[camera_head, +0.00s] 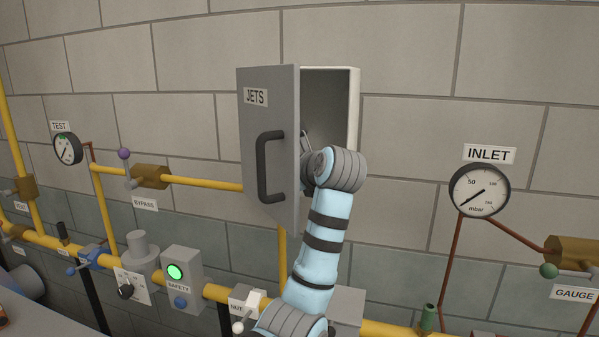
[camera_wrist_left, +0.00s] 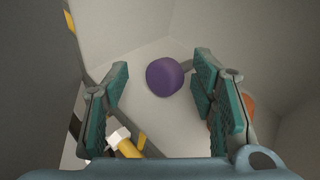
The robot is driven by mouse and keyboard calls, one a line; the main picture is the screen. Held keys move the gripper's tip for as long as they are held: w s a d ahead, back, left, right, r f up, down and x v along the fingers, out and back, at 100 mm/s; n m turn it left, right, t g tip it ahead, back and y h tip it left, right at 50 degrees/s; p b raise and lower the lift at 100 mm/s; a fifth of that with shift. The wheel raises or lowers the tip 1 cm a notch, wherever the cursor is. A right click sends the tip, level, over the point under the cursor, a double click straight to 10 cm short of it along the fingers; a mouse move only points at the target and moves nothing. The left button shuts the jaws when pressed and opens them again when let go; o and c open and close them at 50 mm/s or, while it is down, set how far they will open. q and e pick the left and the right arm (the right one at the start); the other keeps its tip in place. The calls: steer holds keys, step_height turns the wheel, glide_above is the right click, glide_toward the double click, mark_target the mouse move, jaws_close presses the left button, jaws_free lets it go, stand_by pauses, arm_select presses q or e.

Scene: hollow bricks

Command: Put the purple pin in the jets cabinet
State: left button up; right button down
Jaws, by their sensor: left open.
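The jets cabinet (camera_head: 353,100) hangs on the wall with its grey door (camera_head: 262,110), labelled JETS, swung open to the left. My left arm reaches into it, and the left gripper (camera_head: 308,140) is at the opening, partly hidden by the door and my wrist. In the left wrist view the left gripper (camera_wrist_left: 160,85) is open, with teal pads apart. The purple pin (camera_wrist_left: 169,76) shows as a round purple end between and beyond the fingertips, inside pale walls. I see no finger closed on it. My right gripper is not in view.
In the wrist view, a yellow and white piece (camera_wrist_left: 125,146) lies low left and an orange thing (camera_wrist_left: 248,104) is partly behind the right finger. Yellow pipes (camera_head: 210,183), a bypass valve (camera_head: 150,176) and the inlet gauge (camera_head: 480,190) flank the cabinet.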

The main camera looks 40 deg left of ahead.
arm_select(q)
steer(key=b+v, duration=0.2)
steer(key=v, duration=0.9)
steer(key=shift+d+b, duration=0.2)
steer(key=shift+b, duration=0.1)
